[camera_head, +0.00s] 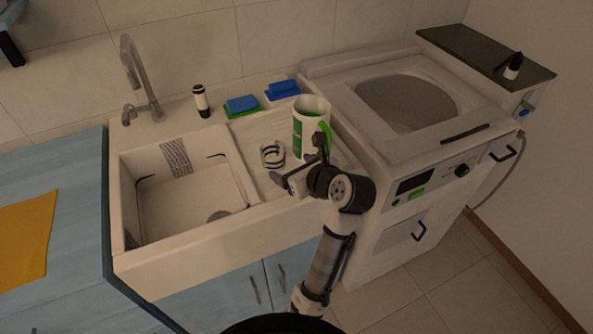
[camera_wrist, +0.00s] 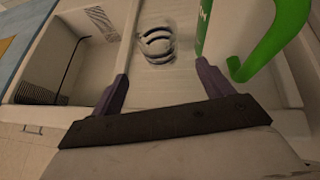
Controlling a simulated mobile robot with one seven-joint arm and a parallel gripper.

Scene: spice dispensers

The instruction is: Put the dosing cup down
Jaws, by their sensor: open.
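A small clear cup with dark bands (camera_head: 272,154), which looks like the dosing cup, stands on the ribbed drainboard beside the sink basin. In the wrist view the clear cup (camera_wrist: 157,45) lies ahead of my fingertips, between their lines and apart from them. My gripper (camera_head: 297,161) is open and empty over the front of the drainboard. Both fingers of my gripper (camera_wrist: 162,72) show in the wrist view, spread wide. A white and green container with a green handle (camera_head: 308,125) stands right of the clear cup; in the wrist view its handle (camera_wrist: 282,40) is close beyond my right finger.
The sink basin (camera_head: 185,200) is left of the drainboard, with a tall faucet (camera_head: 137,75) behind it. A blue and green sponge (camera_head: 241,104), another blue one (camera_head: 282,89) and a black-and-white bottle (camera_head: 201,101) line the back ledge. A washing machine (camera_head: 400,180) stands at right.

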